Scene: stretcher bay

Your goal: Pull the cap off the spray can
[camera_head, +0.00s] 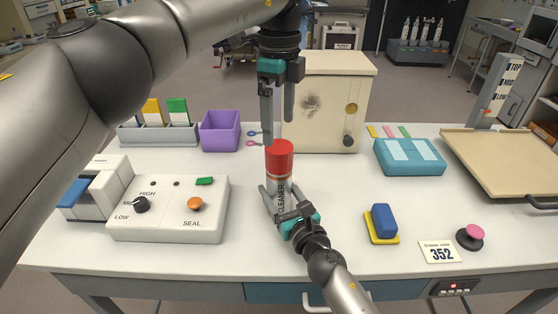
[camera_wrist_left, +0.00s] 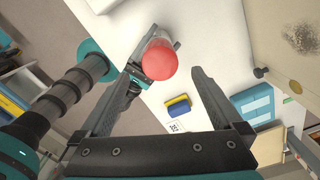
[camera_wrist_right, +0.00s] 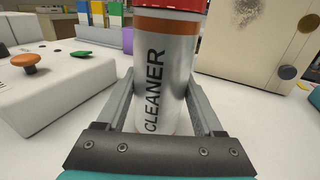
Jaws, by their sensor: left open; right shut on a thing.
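The spray can (camera_head: 278,187) stands upright on the white table, silver with an orange band and the word CLEANER. Its red cap (camera_head: 279,154) is on top; the cap also shows from above in the left wrist view (camera_wrist_left: 159,60). My right gripper (camera_head: 276,193) is shut on the can's body, one finger on each side, as the right wrist view shows with the can (camera_wrist_right: 164,80) between the fingers. My left gripper (camera_head: 277,118) points down above the cap, open and empty. In the left wrist view the cap lies beyond the spread fingertips (camera_wrist_left: 163,72).
A cream cabinet (camera_head: 325,95) stands close behind the can. A control box (camera_head: 168,215) with knobs is at the left, a purple bin (camera_head: 220,131) behind it. A teal case (camera_head: 410,156), a blue block (camera_head: 383,220) and a tan tray (camera_head: 500,165) are at the right.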

